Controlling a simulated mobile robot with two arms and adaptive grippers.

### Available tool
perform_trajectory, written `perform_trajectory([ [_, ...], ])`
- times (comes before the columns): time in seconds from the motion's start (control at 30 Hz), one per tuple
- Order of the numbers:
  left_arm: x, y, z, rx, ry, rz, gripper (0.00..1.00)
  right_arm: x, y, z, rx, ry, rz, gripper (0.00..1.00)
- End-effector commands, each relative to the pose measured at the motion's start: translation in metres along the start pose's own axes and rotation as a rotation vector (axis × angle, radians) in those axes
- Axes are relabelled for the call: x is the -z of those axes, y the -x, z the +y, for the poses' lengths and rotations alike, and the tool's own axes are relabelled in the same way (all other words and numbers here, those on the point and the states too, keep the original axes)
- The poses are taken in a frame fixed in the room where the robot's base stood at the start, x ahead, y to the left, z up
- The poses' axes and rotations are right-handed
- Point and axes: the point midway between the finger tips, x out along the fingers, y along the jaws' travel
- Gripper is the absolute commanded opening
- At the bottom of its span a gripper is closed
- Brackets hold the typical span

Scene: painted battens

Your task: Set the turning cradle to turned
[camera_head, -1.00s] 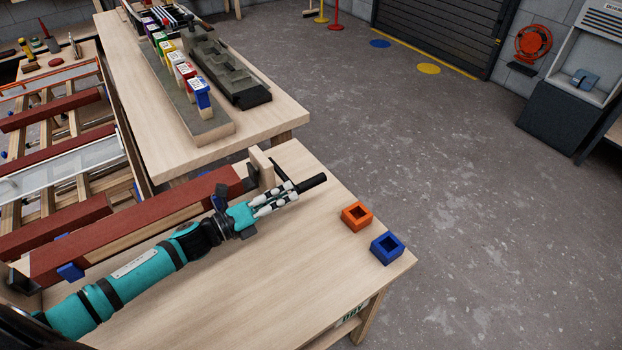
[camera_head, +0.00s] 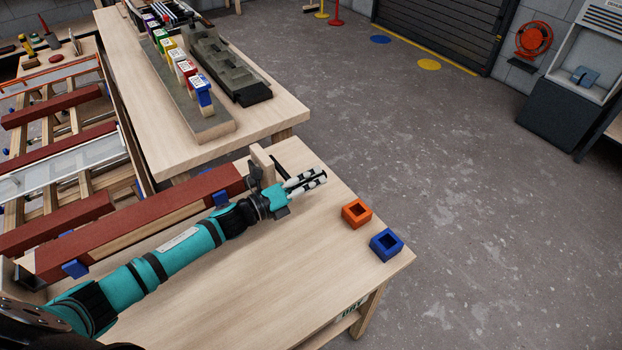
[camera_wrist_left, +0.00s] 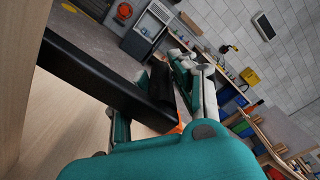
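The turning cradle has a pale wooden upright (camera_head: 262,163) at the near bench's back edge, with a black crank beside it. A long red batten (camera_head: 130,228) runs left from there. My left gripper (camera_head: 318,177) is at the crank, fingers pointing right. In the left wrist view the crank's black bar (camera_wrist_left: 95,75) comes in from the upper left. Its black grip (camera_wrist_left: 160,85) lies between my left fingers, which stand apart on either side; I see no firm closing. In the head view the fingers mostly hide this grip. My right gripper is not in view.
An orange square block (camera_head: 356,213) and a blue one (camera_head: 387,245), both hollow, stand on the near bench's right end. The floor to the right is clear.

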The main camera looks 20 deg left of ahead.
Motion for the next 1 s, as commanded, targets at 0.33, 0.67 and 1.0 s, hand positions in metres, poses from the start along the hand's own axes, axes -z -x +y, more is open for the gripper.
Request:
perform_trajectory([
  [0.33, 0.000, 0.000, 0.000, 0.000, 0.000, 0.000, 0.00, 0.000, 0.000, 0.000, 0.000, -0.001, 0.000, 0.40],
  [0.67, -0.001, 0.000, -0.001, 0.000, 0.009, 0.000, 0.00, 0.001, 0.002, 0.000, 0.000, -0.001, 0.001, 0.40],
  [1.0, -0.009, 0.000, -0.012, 0.000, 0.102, -0.001, 0.00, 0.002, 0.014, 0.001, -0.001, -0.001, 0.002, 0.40],
])
